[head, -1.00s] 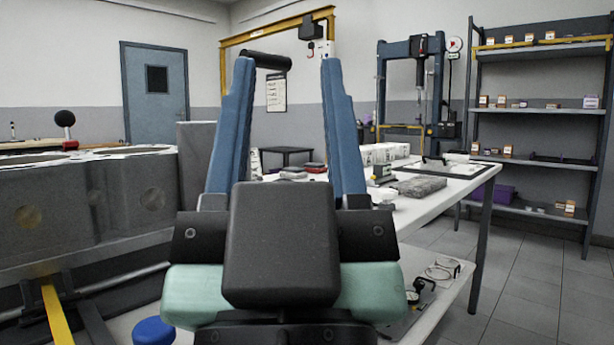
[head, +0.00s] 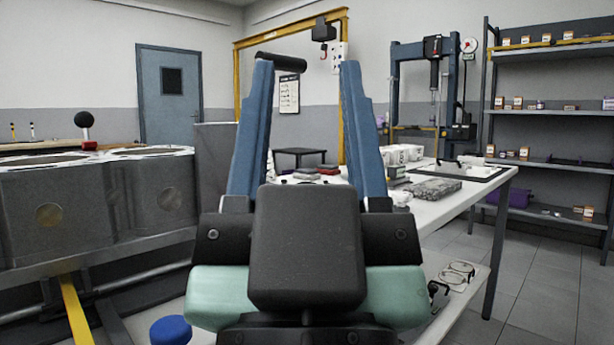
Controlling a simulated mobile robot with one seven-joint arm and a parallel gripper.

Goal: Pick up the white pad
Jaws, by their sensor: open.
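My gripper (head: 307,63) fills the middle of the head view, seen from behind. Its two blue fingers point up and forward and stand well apart, with nothing seen held between them. Beyond them, on the white workbench (head: 445,205), lie small flat pads: a red one (head: 329,170) and a grey one (head: 306,176). A pale patch shows beside them, partly hidden by the fingers and palm. I cannot tell for sure which item is the white pad. A small white item (head: 402,198) also lies right of the right finger.
A grey engine block (head: 55,210) stands close on the left. White boxes (head: 403,155), a mottled grey slab (head: 436,189) and a dark tray (head: 470,171) sit on the bench. A blue press (head: 398,90) and a shelf rack (head: 487,110) stand behind. Floor is clear at right.

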